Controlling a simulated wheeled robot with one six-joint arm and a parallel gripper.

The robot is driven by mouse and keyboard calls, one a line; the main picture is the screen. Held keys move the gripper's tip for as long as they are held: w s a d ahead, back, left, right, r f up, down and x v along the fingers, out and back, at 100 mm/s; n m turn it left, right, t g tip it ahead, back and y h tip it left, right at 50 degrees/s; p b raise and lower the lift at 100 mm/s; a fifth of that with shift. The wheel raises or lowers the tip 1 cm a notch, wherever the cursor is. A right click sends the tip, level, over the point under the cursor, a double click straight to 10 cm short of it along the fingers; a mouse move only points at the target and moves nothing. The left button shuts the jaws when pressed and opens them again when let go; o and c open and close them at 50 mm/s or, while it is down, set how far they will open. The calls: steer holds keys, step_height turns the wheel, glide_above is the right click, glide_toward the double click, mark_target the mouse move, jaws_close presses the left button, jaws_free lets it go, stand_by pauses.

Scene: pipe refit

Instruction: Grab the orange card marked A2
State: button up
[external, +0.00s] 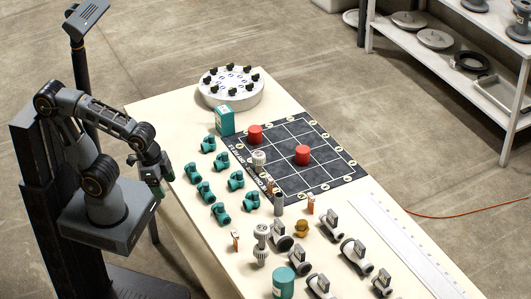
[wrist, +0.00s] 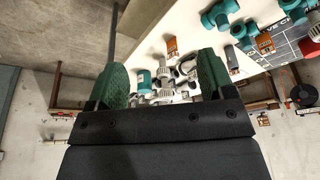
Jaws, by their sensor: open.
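Several small orange cards stand on the table. In the external view one (external: 235,239) is at the near left edge, another (external: 310,204) is right of centre, and a third (external: 270,186) is by the board's near edge. The wrist view shows orange cards at upper centre (wrist: 172,48) and upper right (wrist: 265,43). Their marks are too small to read, so I cannot tell which is A2. My gripper (external: 157,180) hangs left of the table, apart from the cards. In the wrist view its green fingers (wrist: 162,62) are spread with nothing held between them.
The table (external: 190,238) holds teal valve fittings (external: 208,189), grey valves (external: 355,252), a teal cylinder (external: 283,283) and a dark grid board (external: 322,180) with red cylinders (external: 302,155). A round white carousel (external: 231,100) stands at the back. Fittings crowd closely around the cards.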

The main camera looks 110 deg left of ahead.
steer(key=shift+c, duration=0.5)
steer(key=n+y, duration=0.3)
steer(key=n, duration=0.5)
glide_toward(311, 196)
steer(key=p+x, duration=0.2)
steer(key=x, duration=0.8)
steer(key=shift+a+f, duration=0.15)
steer(key=shift+f, duration=0.1)
steer(key=shift+c, duration=0.5)
